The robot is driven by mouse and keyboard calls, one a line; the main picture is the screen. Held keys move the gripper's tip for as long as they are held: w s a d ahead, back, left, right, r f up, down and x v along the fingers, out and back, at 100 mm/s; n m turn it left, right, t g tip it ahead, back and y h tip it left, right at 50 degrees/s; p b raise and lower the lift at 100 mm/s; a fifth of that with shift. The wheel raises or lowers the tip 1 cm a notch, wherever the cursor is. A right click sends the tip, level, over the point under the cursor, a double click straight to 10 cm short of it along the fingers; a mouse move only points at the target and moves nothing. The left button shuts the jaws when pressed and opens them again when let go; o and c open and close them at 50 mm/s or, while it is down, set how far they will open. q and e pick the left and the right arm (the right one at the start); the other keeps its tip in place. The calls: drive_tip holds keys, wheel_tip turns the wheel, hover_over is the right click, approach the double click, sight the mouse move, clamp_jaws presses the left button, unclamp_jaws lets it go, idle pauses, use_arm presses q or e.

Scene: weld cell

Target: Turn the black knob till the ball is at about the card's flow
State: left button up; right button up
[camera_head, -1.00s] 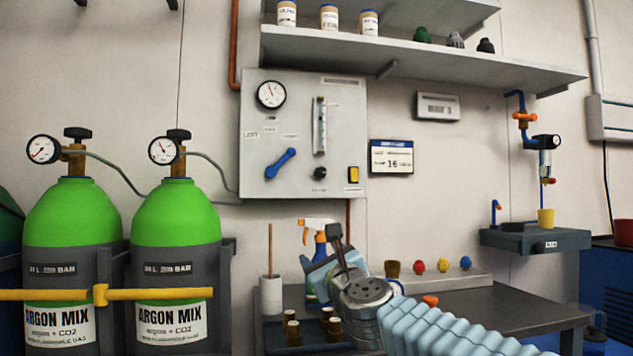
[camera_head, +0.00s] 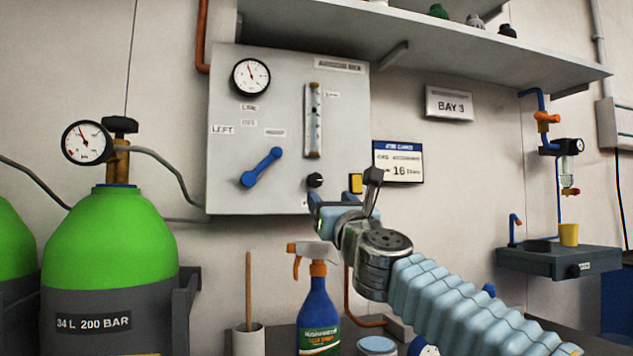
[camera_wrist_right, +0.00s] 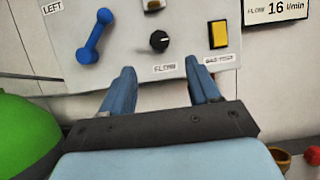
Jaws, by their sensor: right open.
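The black knob (camera_head: 315,180) sits low on the grey wall panel (camera_head: 225,120), under the clear flow tube (camera_head: 313,120). It also shows in the right wrist view (camera_wrist_right: 159,41), above a FLOW label. The ball in the tube is too small to make out surely. The card (camera_head: 398,163) beside the panel reads 16 l/min. My right gripper (camera_head: 342,190) is just below and right of the knob. In the right wrist view its two blue fingers (camera_wrist_right: 160,82) are apart and empty, with the knob beyond and between them, not touched. My left gripper is not in view.
A blue lever (camera_head: 262,167) is left of the knob and a yellow button (camera_head: 355,183) is close on its right. A spray bottle (camera_head: 318,310) stands below. A green cylinder (camera_head: 108,240) stands at the left. A shelf (camera_head: 430,50) overhangs the panel.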

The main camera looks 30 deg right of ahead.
sight(316, 182)
drive_tip(key=p+x, duration=0.3)
drive_tip(key=x, duration=0.5)
drive_tip(key=shift+w+d+r, duration=0.1)
drive_tip(key=shift+w+r, duration=0.1)
drive_tip(key=shift+w+d+p, duration=0.1)
drive_tip(key=shift+w+p, duration=0.2)
drive_tip(key=shift+w, duration=0.15)
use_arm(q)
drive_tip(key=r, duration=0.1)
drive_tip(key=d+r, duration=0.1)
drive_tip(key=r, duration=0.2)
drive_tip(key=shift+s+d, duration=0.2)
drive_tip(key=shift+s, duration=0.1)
use_arm(e)
drive_tip(key=c, duration=1)
drive_tip(key=m+h, duration=0.2)
drive_tip(key=m, duration=0.2)
drive_tip(key=shift+g+b, duration=0.4)
drive_tip(key=shift+c, duration=0.2)
drive_tip(key=shift+r+m+h, duration=0.1)
drive_tip(key=shift+m+h, duration=0.2)
drive_tip(key=shift+m, duration=0.2)
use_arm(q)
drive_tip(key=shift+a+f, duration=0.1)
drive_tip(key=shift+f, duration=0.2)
use_arm(e)
drive_tip(key=o, duration=1)
drive_tip(key=shift+o, duration=0.2)
